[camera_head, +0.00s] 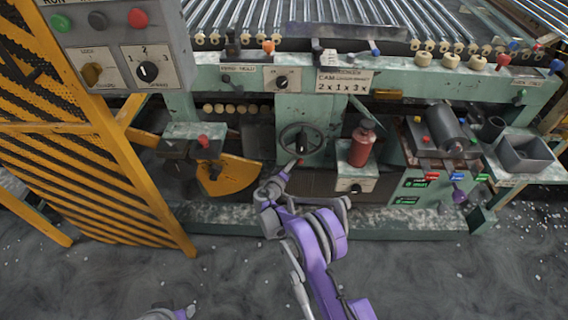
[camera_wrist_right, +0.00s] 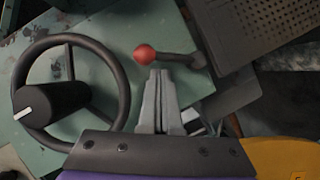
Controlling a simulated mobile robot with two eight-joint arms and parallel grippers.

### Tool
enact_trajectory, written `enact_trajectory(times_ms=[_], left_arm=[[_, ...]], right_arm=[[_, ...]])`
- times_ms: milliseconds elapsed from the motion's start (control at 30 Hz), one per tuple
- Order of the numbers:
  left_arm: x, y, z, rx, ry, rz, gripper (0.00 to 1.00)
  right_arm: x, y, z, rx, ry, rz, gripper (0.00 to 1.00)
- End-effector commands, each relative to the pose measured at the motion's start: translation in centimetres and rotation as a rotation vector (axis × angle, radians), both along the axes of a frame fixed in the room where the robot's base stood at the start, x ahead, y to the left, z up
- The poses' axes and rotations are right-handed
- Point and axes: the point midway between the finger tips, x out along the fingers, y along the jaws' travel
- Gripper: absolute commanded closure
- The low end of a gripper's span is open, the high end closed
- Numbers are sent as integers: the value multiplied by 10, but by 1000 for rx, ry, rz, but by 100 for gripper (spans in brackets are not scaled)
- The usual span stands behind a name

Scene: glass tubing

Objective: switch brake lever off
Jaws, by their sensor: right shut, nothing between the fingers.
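A short lever with a red ball knob (camera_wrist_right: 145,54) and a dark arm (camera_wrist_right: 178,59) lies beside the handwheel in the right wrist view. No label on it is readable. In the head view its red knob (camera_head: 300,161) shows just below the handwheel. My right gripper (camera_wrist_right: 158,72) is shut and empty, its fingertips close under the knob and lever arm; I cannot tell whether they touch. In the head view my right gripper (camera_head: 288,170) reaches up to the machine front there. Only a small part of my left arm shows at the bottom edge; its fingers are out of view.
The dark handwheel (camera_wrist_right: 127,92) stands close left of my right gripper, and also shows in the head view (camera_head: 302,138). A red bottle (camera_head: 361,145) stands to the right. A yellow guard (camera_head: 80,150) and a hanging control box (camera_head: 120,45) are at left. The floor in front is clear.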

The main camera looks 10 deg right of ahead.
Motion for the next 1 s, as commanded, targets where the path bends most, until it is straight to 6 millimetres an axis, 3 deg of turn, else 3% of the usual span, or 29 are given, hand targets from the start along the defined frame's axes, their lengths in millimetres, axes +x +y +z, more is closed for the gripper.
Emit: enact_trajectory(times_ms=[1000], left_arm=[[0,0,2,0,-1,0,60]], right_arm=[[-3,-9,-1,97,-28,-2,100]])
